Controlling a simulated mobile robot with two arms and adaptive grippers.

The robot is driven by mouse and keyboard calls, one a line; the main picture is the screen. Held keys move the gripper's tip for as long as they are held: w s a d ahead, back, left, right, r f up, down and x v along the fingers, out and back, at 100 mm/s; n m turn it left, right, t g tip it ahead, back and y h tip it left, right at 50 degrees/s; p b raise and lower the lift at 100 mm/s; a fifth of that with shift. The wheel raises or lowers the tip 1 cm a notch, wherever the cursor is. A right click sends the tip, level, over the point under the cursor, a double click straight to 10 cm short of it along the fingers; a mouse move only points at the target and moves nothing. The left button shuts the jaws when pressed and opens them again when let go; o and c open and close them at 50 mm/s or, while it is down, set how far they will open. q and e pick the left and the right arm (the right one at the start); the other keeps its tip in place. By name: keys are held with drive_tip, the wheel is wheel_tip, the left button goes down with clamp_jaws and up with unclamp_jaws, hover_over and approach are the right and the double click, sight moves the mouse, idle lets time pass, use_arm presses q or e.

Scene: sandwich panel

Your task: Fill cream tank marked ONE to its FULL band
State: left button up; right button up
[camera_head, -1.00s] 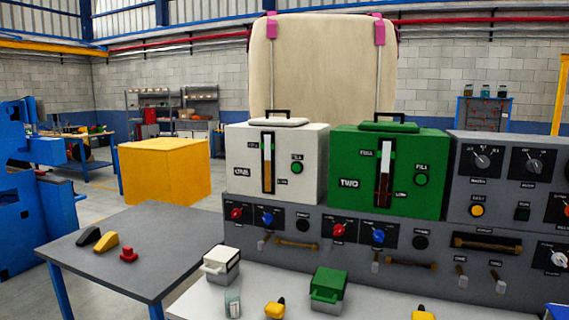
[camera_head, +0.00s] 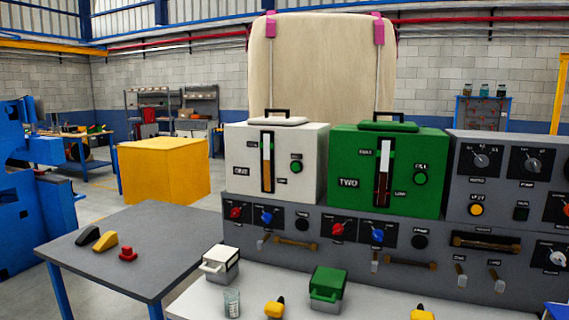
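The cream tank (camera_head: 251,190) marked ONE stands on the left of the grey panel. Its front has a vertical gauge (camera_head: 267,162) with an amber column in the lower part and a pale part above; a green band sits near the top. A green round FILL button (camera_head: 295,167) is right of the gauge. The lid with its black handle (camera_head: 277,114) is on top. The green tank (camera_head: 345,205) marked TWO stands to its right with its own gauge and green button. Neither of my grippers is in view.
Below the tanks, the panel (camera_head: 330,258) carries red and blue knobs, black buttons and levers. A white counter (camera_head: 255,305) in front holds a white box (camera_head: 222,264), a green box (camera_head: 326,285), a glass (camera_head: 232,303) and yellow items. A grey table (camera_head: 165,255) stands left.

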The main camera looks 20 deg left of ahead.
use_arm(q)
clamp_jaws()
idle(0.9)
